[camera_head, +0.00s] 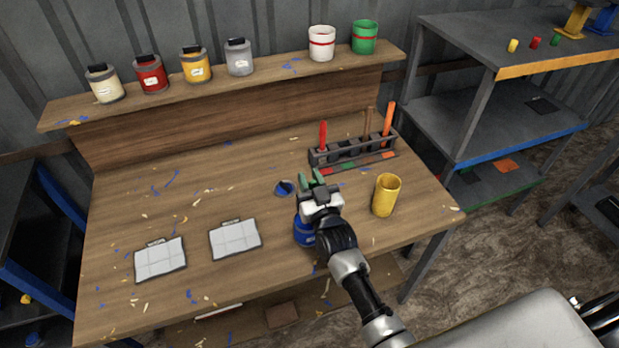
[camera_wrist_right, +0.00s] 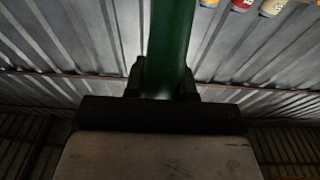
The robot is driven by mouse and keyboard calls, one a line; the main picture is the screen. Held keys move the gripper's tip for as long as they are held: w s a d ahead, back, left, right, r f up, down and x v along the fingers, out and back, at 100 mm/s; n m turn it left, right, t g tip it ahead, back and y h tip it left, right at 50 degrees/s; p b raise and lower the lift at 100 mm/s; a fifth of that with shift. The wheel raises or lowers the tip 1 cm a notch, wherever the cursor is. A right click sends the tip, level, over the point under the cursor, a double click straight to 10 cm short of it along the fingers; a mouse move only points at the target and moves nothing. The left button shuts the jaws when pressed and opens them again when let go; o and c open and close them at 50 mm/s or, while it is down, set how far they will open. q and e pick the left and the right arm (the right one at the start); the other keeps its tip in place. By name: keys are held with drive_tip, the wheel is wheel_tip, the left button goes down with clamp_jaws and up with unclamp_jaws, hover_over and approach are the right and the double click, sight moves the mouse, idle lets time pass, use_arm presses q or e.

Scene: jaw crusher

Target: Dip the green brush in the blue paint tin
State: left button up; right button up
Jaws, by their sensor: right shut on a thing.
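My right gripper (camera_head: 316,188) reaches over the workbench and is shut on the green brush (camera_head: 306,184), of which only a little green shows in the head view. In the right wrist view the green handle (camera_wrist_right: 171,45) stands between the two fingers (camera_wrist_right: 165,80). The blue paint tin (camera_head: 303,234) stands on the bench, partly hidden behind my right gripper and forearm. Its opening and the brush's bristles are hidden, so I cannot tell whether they touch. A small blue round thing (camera_head: 284,188), perhaps a lid, lies just left of the gripper. My left gripper is not in view.
A brush rack (camera_head: 352,150) with red, brown and orange handles stands behind the gripper. A yellow cup (camera_head: 385,195) stands to the right. Two white tiled cards (camera_head: 235,239) lie left. Several tins (camera_head: 152,75) line the back shelf (camera_head: 270,72). The bench's left-middle is mostly clear.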

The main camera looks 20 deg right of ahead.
idle(0.4)
wheel_tip(320, 180, up, 5)
drive_tip(key=p, duration=0.4)
drive_tip(key=shift+p, duration=0.3)
idle(0.4)
